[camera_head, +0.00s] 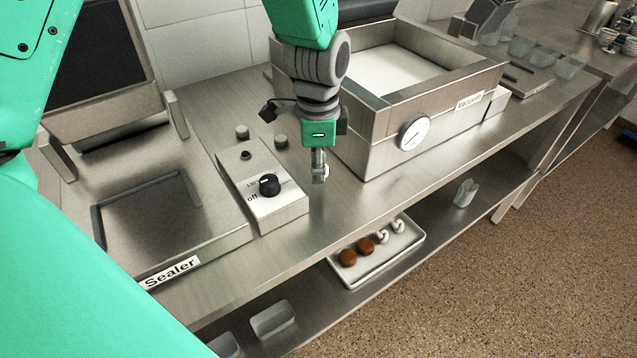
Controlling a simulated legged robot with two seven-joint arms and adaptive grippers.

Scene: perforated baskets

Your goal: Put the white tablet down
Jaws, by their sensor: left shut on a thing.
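My left gripper (319,177) points down over the steel counter, between the control box with the knob and the vacuum unit. It is shut. A small bit of something white and rounded (326,172) shows at the right side of its fingertips. This looks like the white tablet, mostly hidden by the fingers. I cannot tell whether it touches the counter. My right gripper is not in view.
The sealer (165,215) stands left and the control box (262,185) beside it. The vacuum unit (370,150) with its gauge is close on the right. The counter front (310,225) is bare. A white tray (372,268) with brown and white pieces sits on the lower shelf.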

